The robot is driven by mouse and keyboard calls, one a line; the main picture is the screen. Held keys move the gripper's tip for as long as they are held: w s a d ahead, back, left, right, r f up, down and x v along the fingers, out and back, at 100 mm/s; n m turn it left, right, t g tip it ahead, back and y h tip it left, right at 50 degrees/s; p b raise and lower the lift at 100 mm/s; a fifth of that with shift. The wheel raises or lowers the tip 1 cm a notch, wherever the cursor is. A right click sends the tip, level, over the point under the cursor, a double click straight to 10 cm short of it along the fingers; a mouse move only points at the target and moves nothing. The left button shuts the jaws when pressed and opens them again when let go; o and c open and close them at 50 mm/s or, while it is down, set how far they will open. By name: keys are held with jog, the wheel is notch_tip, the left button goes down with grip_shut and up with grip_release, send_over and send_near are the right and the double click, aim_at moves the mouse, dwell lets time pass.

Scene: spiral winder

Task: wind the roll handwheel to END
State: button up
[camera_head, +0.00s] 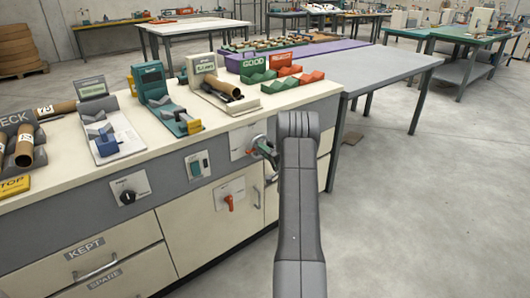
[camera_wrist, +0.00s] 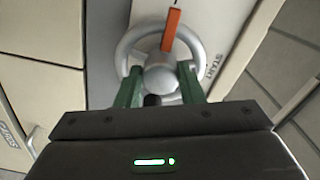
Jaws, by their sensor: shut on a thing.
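The roll handwheel (camera_wrist: 124,47) is a light grey ring with a round hub on a pale panel, seen close up in the wrist view. An orange pointer (camera_wrist: 171,30) reaches up from its hub across the rim. A START label (camera_wrist: 215,65) is on the panel to the right; no END mark is visible. My gripper (camera_wrist: 160,74) has its green fingers on either side of the hub and is shut on the handwheel. A black knob shows between the fingers. In the head view my gripper (camera_head: 264,148) is at the cabinet front, and my arm hides part of the wheel.
Gauges and trays stand on the bench top. A grey table (camera_head: 375,66) stands behind at the right. The floor at the right is clear.

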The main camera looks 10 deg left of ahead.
jog(key=shift+f, duration=0.15)
jog(key=o, duration=1)
jog(key=shift+s+d, duration=0.1)
jog(key=v, duration=1.3)
jog(key=shift+s+d+p, duration=0.2)
jog(key=shift+p, duration=0.1)
jog(key=shift+w, duration=0.1)
jog(key=x, duration=1.3)
jog(key=shift+w+a+b, duration=0.2)
jog(key=shift+a+b, duration=0.1)
jog(key=shift+b, duration=0.05)
